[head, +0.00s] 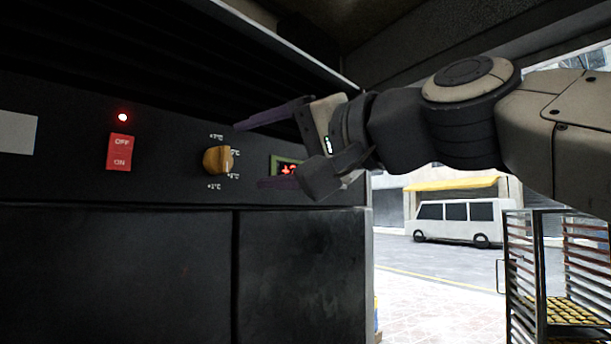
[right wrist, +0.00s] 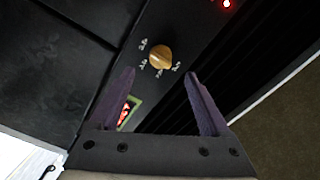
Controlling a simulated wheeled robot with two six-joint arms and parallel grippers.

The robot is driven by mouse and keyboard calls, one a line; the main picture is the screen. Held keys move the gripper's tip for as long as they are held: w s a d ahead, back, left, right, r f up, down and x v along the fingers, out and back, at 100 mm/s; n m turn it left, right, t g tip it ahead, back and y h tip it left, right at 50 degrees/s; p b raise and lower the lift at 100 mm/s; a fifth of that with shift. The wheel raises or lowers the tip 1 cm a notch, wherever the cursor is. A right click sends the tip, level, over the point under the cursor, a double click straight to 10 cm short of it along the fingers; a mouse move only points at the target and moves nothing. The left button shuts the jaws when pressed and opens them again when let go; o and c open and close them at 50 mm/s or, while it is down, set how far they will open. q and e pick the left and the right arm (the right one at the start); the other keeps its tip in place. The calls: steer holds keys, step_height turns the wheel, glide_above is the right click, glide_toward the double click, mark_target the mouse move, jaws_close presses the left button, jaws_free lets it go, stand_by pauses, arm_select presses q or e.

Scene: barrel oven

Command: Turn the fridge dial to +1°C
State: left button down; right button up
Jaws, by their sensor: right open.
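The fridge dial (head: 218,160) is an orange-yellow knob on the dark front panel, with small white temperature marks around it; "+1°C" stands at its lower left in the head view. Its exact setting is hard to read. The dial also shows in the right wrist view (right wrist: 160,57), ahead of the fingertips. My right gripper (head: 250,155) is open, its two purple fingers pointing at the dial from the right, apart from it. It holds nothing. A small display (head: 287,169) with red digits is partly hidden behind the gripper. My left gripper is not in view.
A white label (head: 17,132) is at the far left. Outside, a rack with trays (head: 556,280) stands at the lower right, and a white van (head: 465,221) is on the street.

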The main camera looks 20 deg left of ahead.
steer(key=v, duration=0.3)
steer(key=shift+b, duration=0.35)
